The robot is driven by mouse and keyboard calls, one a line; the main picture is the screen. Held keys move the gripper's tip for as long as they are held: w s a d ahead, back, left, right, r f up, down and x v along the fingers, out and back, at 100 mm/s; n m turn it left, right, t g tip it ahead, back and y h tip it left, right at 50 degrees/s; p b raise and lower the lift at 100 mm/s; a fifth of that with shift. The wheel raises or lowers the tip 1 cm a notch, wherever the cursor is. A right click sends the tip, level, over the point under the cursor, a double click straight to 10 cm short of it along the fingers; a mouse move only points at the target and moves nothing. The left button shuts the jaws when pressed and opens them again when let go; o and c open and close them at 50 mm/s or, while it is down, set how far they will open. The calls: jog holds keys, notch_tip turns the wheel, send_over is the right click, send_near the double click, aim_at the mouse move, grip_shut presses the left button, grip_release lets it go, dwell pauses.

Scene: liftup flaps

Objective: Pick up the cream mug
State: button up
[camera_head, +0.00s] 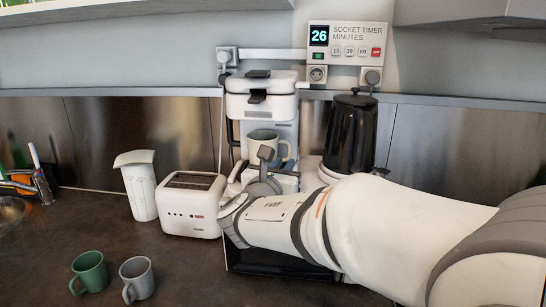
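The cream mug (258,139) stands upright in the white coffee machine (262,103), below its spout head. Its handle shows on the right side. My gripper (265,157) is right in front of the mug, with one dark grey finger overlapping the mug's lower part in the picture. My arm comes in from the right and hides the machine's base. I cannot tell whether the gripper touches the mug or whether its fingers are open or shut.
A white toaster (192,205) and a white jug (138,187) stand left of the machine. A green mug (90,271) and a grey mug (137,278) stand on the counter at the front left. A black kettle or grinder (350,133) stands right of the machine.

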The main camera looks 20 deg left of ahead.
aim_at(289, 153)
jog(key=w, duration=0.2)
jog(key=w+p, duration=0.1)
jog(key=w, duration=0.2)
jog(key=w+a+p, duration=0.1)
jog(key=w, duration=0.1)
jog(key=shift+w+r, duration=0.1)
jog(key=shift+w, duration=0.2)
jog(key=shift+c, duration=0.5)
grip_shut()
